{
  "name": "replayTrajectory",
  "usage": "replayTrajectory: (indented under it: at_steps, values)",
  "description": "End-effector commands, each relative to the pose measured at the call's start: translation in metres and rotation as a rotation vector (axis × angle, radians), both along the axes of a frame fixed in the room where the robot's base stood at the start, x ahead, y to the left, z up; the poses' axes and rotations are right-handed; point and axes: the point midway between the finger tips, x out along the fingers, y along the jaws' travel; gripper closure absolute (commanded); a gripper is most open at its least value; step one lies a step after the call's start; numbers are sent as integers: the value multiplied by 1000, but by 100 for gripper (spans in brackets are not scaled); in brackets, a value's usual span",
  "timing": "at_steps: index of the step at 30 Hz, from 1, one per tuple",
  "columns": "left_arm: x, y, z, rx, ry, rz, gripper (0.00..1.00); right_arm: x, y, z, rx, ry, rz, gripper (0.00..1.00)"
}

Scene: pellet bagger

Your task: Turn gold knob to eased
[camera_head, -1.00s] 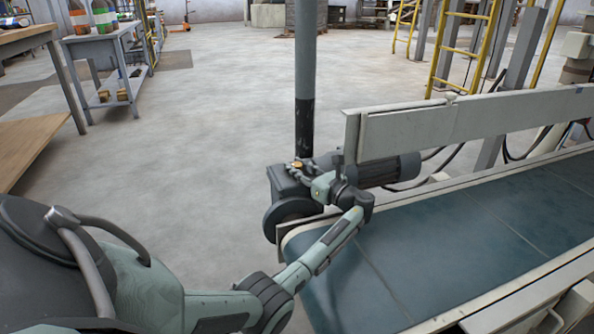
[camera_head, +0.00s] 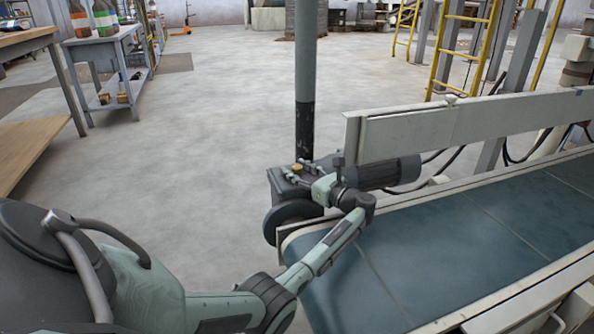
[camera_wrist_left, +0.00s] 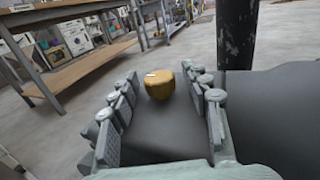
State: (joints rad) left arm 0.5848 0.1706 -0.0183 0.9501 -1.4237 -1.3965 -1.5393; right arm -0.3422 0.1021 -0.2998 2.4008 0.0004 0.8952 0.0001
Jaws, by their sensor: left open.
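The gold knob (camera_head: 297,168) sits on top of a dark grey box-shaped housing (camera_head: 281,184) at the near end of the conveyor. In the left wrist view the knob (camera_wrist_left: 159,86) is faceted, with a small white mark on its top. My left gripper (camera_head: 294,172) is open, with its fingers spread on either side of the knob. In the left wrist view a gap shows between the knob and each finger of the gripper (camera_wrist_left: 160,80). The lettering by the knob cannot be read. My right gripper is not in view.
A grey post (camera_head: 305,100) stands just behind the housing. The blue conveyor belt (camera_head: 440,250) runs off to the right, with a pale side guard (camera_head: 420,130) and a dark motor (camera_head: 385,172) near it. Open floor (camera_head: 190,150) lies to the left.

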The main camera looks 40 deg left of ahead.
Motion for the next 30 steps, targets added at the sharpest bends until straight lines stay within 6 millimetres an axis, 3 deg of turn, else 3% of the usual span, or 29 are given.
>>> replayTrajectory:
  at_steps: [5, 18, 24, 30]
  values:
    - [-1, -15, 0, 0, -1, -1, 52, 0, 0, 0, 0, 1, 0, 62]
    - [-9, -102, 0, -1, 1, -2, 52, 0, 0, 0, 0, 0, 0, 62]
    - [-11, -118, 0, -1, 0, 0, 52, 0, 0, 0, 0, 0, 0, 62]
    - [-11, -120, 0, -1, 0, 0, 52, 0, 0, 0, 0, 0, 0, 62]
